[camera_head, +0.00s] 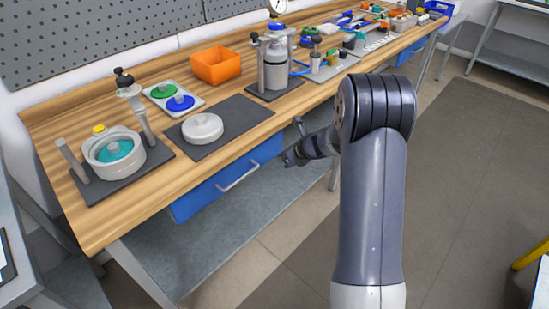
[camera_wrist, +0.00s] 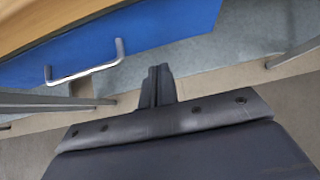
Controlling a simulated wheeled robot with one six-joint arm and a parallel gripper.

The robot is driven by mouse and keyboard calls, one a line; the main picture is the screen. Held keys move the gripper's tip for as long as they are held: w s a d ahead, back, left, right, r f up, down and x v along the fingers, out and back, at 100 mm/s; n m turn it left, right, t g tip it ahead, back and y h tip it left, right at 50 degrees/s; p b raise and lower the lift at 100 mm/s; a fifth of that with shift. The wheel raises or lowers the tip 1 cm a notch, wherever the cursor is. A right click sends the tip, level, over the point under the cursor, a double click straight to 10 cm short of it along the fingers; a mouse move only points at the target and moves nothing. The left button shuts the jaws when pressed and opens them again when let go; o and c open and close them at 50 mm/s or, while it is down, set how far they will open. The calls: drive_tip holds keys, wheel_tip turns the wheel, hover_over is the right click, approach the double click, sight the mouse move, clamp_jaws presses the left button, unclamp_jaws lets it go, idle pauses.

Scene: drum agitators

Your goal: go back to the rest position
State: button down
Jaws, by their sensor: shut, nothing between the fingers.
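My gripper (camera_wrist: 160,82) shows in the wrist view with its two fingers together and nothing between them. In the head view my gripper (camera_head: 290,157) is small, in front of the workbench's front edge, near the right end of the blue drawer (camera_head: 228,182). It looks apart from the bench and the drawer. The drawer also shows in the wrist view (camera_wrist: 165,30), with its silver handle (camera_wrist: 85,74) to the left of the fingers. My arm fills the right middle of the head view.
The wooden bench (camera_head: 60,135) carries a drum with teal contents (camera_head: 113,150), a white lid (camera_head: 202,128) on a dark mat, an orange bin (camera_head: 216,66) and a grey bottle in a stand (camera_head: 276,67). A lower shelf (camera_head: 190,265) lies under the drawer. Open floor (camera_head: 455,170) lies right.

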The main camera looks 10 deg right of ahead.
drive_tip(key=v, duration=0.6)
drive_tip(key=shift+s, duration=0.1)
approach(264, 155)
wheel_tip(264, 155, down, 3)
drive_tip(key=w+a, duration=0.1)
drive_tip(key=w+a+f, duration=0.1)
drive_tip(key=shift+w+a, duration=0.2)
drive_tip(key=shift+w, duration=0.15)
drive_tip(key=shift+w+a, duration=0.2)
drive_tip(key=shift+w, duration=0.05)
drive_tip(key=shift+r+p, duration=0.1)
drive_tip(key=shift+p, duration=0.2)
